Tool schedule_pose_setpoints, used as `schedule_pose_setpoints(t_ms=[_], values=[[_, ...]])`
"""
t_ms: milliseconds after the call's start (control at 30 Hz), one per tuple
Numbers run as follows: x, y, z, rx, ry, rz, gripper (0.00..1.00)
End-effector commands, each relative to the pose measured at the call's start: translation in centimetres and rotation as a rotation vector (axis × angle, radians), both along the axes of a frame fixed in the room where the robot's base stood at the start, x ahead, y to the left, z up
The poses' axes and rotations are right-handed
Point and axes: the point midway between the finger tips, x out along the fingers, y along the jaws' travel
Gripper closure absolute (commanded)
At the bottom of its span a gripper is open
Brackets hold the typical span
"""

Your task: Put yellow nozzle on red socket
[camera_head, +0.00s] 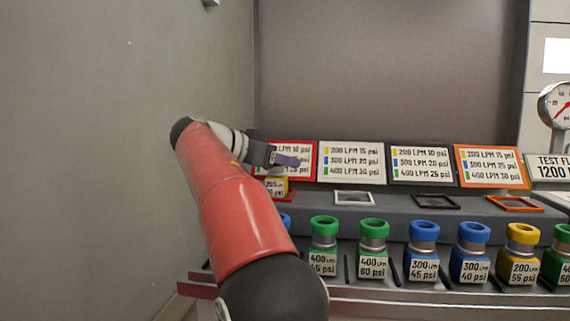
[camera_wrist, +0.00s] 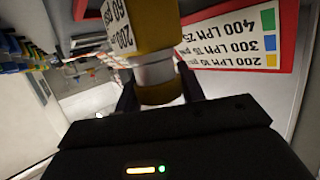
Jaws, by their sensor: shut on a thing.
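My gripper (camera_head: 284,160) is at the left end of the rack, in front of the red-framed sign. It is shut on the yellow nozzle (camera_head: 275,185), whose label shows just below the fingers. In the wrist view the yellow nozzle (camera_wrist: 150,28) sits between the two dark fingers, with its silver neck and yellow collar nearest the camera. The red socket (camera_head: 286,197) shows only as a sliver of red edge directly below the nozzle. My arm and the nozzle hide the rest. I cannot tell whether the nozzle touches the socket.
White (camera_head: 355,198), black (camera_head: 433,201) and orange (camera_head: 515,204) sockets lie empty to the right. A front row holds green (camera_head: 323,232), blue (camera_head: 424,238) and yellow (camera_head: 522,240) nozzles. The red-framed sign (camera_head: 305,147) stands close behind the gripper. A grey wall is at left.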

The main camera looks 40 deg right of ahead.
Motion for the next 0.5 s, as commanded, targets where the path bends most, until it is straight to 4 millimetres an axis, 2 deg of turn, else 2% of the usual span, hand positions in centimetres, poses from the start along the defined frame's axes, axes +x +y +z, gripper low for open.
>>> schedule_pose_setpoints(t_ms=[67, 100, 233, 267, 500], values=[[-0.02, 0.00, -0.01, -0.001, -0.001, 0.000, 0.95], [-0.01, -0.01, -0.07, 0.000, 0.000, 0.000, 0.58], [-0.02, -0.02, -0.02, 0.000, 0.000, 0.000, 0.41], [-0.02, -0.02, -0.02, 0.000, 0.000, 0.000, 0.39], [-0.03, -0.02, 0.02, 0.000, 0.000, 0.000, 0.39]])
